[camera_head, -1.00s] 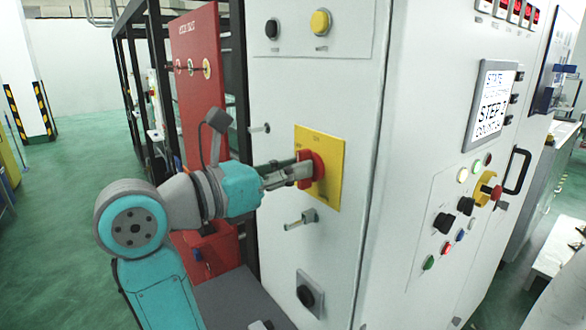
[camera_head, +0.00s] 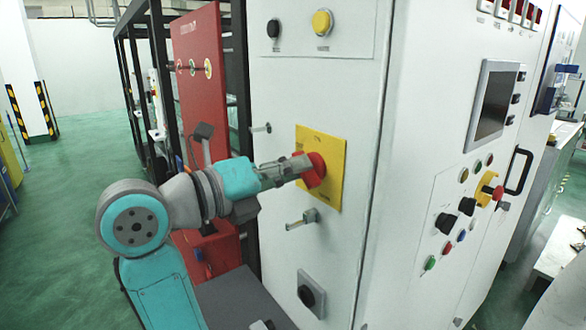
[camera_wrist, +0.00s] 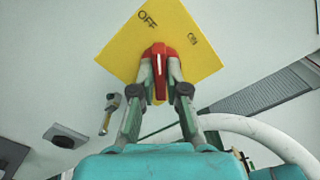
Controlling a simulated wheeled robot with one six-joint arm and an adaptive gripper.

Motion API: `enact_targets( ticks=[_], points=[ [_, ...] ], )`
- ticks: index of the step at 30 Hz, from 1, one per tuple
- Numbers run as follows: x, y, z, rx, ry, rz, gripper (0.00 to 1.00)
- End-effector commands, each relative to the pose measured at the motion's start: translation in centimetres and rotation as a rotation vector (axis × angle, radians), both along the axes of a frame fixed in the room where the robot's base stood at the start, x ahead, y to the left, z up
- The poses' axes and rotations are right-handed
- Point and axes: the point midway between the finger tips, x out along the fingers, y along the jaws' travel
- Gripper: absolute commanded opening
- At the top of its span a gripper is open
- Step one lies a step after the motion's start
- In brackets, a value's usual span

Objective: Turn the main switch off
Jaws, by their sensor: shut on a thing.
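The main switch is a red rotary handle (camera_head: 318,171) on a square yellow plate (camera_head: 332,193) on the side of the white cabinet. My gripper (camera_head: 298,165) reaches it from the left, and its fingers are closed on the handle. In the wrist view the red handle (camera_wrist: 159,66) sits between the two fingertips of my gripper (camera_wrist: 160,78). The yellow plate (camera_wrist: 185,60) carries the words OFF and ON there. OFF is above and left of the handle, ON above and right. The fingers partly cover the handle.
A small lever latch (camera_head: 302,219) and a black knob (camera_head: 308,294) are on the cabinet side below the plate. The cabinet front has a dark screen (camera_head: 492,104), several buttons and a black door handle (camera_head: 518,171). A red panel (camera_head: 198,90) stands behind my arm.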

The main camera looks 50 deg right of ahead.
Motion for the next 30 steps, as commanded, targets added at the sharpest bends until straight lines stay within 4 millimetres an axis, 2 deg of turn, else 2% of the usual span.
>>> enact_targets(
  ticks=[12,27,28,30],
  points=[
    [0.15,0.00,-0.07,0.043,0.156,0.002,0.00],
    [0.18,0.00,-0.07,0.047,0.172,0.002,0.00],
    [0.18,0.00,-0.07,0.047,0.172,0.003,0.21],
    [0.17,0.00,-0.07,0.047,0.172,0.002,0.38]
  ],
)
